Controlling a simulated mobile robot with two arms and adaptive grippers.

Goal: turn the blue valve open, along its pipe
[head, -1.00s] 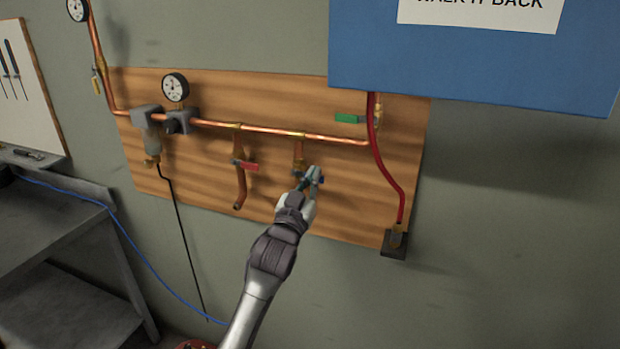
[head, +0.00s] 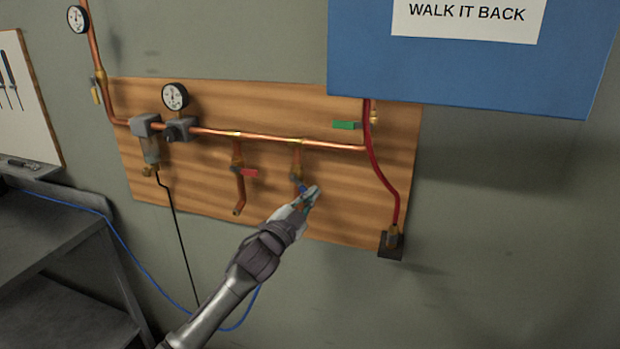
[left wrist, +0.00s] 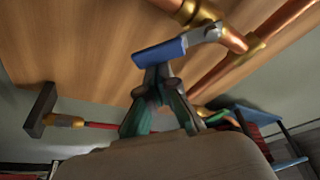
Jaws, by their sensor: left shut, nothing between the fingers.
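The blue valve handle (head: 301,187) shows as a small blue patch at the lower end of the right-hand copper branch, partly hidden by my left gripper (head: 312,194). In the left wrist view the blue handle (left wrist: 160,53) is clear, on a grey lever beside the copper branch pipe (left wrist: 227,37). There it looks slanted to the pipe; its exact angle is hard to tell. My left gripper's fingertips (left wrist: 158,78) are together and empty, right at the handle's edge; I cannot tell whether they touch it. My right gripper is not in view.
A red-handled valve (head: 248,172) is on the branch to the left. A green-handled valve (head: 345,125) and red hose (head: 378,165) are at the right. A blue sign board (head: 460,75) hangs above. A grey bench (head: 55,260) stands at lower left.

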